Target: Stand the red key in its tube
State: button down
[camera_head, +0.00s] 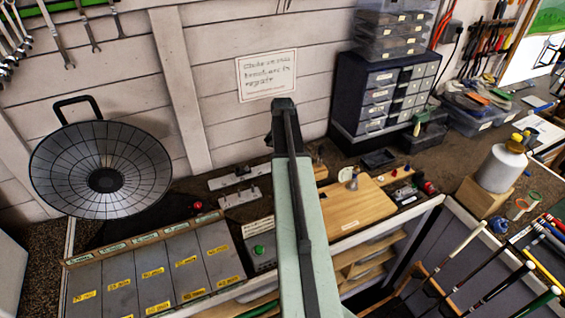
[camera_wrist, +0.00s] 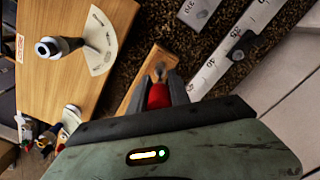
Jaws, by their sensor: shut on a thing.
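In the wrist view my gripper (camera_wrist: 165,85) is shut on a red piece (camera_wrist: 158,96), which I take to be the red key. Its lower end is hidden behind the gripper body. Just beyond the fingertips a narrow wooden block (camera_wrist: 132,93) lies below, with a small grey round part (camera_wrist: 158,70) at its end. I cannot tell whether that part is the tube or the key's tip, nor whether they touch. In the head view the block (camera_head: 320,173) shows right of my arm, with a small dark upright piece (camera_head: 319,155) on it. My gripper and the key are hidden there.
A wooden board (camera_head: 358,205) with a fan-shaped dial (camera_wrist: 98,42) and knob (camera_wrist: 62,47) is beside the block. A metal ruler (camera_wrist: 220,62) lies on the other side. Grey labelled bins (camera_head: 160,270) are at the left front; drawer cabinets (camera_head: 385,95) stand at the back.

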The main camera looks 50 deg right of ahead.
jog(key=shift+f+b, duration=1.75)
jog(key=shift+f, duration=0.1)
jog(key=c, duration=1.1)
grip_release()
jog(key=shift+r, duration=0.1)
notch_tip(320, 180, up, 8)
jog(key=p, duration=0.8)
